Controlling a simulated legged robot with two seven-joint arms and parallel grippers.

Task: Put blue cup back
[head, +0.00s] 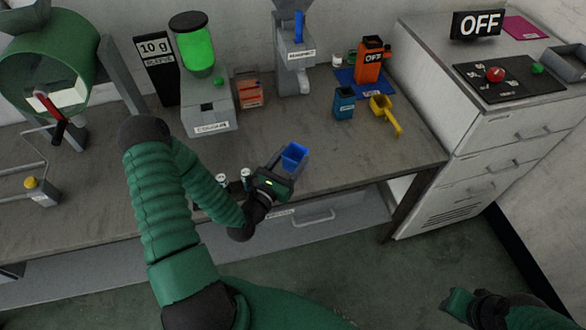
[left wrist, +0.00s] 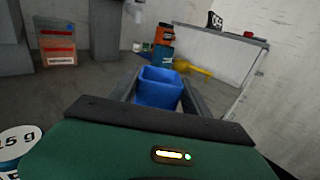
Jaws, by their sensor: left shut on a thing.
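The blue cup (head: 294,154) is a small square, open-topped cup held above the front part of the bench. My left gripper (head: 283,163) is shut on it, and the cup stands out ahead of the hand. In the left wrist view the blue cup (left wrist: 158,87) sits between the two dark fingers, its open top up and slightly tilted. I cannot see what is inside it. My right gripper (head: 466,304) is at the lower right of the head view, low over the floor and away from the bench; its fingers are not clear.
A teal container (head: 344,103), a yellow scoop (head: 384,112) and an orange container (head: 369,62) on a blue mat (head: 347,80) stand at the bench's right. A grey dispenser (head: 294,60) and a green-topped machine (head: 205,100) stand behind. Bare bench (head: 395,155) lies right of the cup.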

